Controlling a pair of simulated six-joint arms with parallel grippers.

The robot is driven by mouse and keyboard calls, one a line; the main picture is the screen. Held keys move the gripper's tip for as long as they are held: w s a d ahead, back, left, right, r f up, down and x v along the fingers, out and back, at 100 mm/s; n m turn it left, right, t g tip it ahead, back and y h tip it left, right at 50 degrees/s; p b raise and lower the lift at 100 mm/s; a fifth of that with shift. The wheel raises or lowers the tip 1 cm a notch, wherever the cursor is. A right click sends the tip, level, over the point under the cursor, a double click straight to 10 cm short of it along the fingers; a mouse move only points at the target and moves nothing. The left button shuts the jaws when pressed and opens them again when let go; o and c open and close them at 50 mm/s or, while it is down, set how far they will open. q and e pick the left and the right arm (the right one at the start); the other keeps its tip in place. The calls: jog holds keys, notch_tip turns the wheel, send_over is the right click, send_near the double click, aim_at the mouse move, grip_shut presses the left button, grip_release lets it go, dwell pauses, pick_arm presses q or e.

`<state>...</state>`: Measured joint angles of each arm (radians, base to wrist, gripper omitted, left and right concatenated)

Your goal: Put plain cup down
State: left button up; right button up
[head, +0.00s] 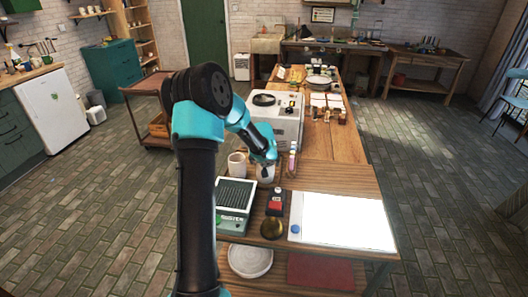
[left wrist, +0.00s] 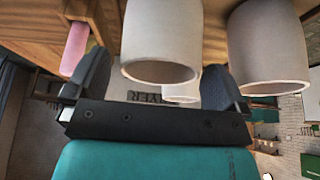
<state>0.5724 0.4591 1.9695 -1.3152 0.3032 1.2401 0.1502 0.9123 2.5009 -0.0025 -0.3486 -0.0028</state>
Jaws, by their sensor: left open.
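A pale plain cup (head: 265,175) stands upright on the wooden table below my left gripper (head: 264,157). In the left wrist view, a pale cup (left wrist: 162,40) sits between the two open fingers of the left gripper (left wrist: 155,85). The fingers are apart, with gaps visible at the cup's rim. A second pale cup (head: 237,164) stands just left of it; it also shows in the left wrist view (left wrist: 265,50). I cannot tell by any marking which cup is called plain. My right gripper is not in view.
A pink bottle (head: 292,160) stands close right of the cup. A bright white panel (head: 345,222) lies right; a white machine (head: 283,118) stands behind. Bare wood lies at right.

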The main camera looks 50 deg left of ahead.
pick_arm(q)
jog(key=v, duration=0.9)
jog(key=shift+r, duration=0.15)
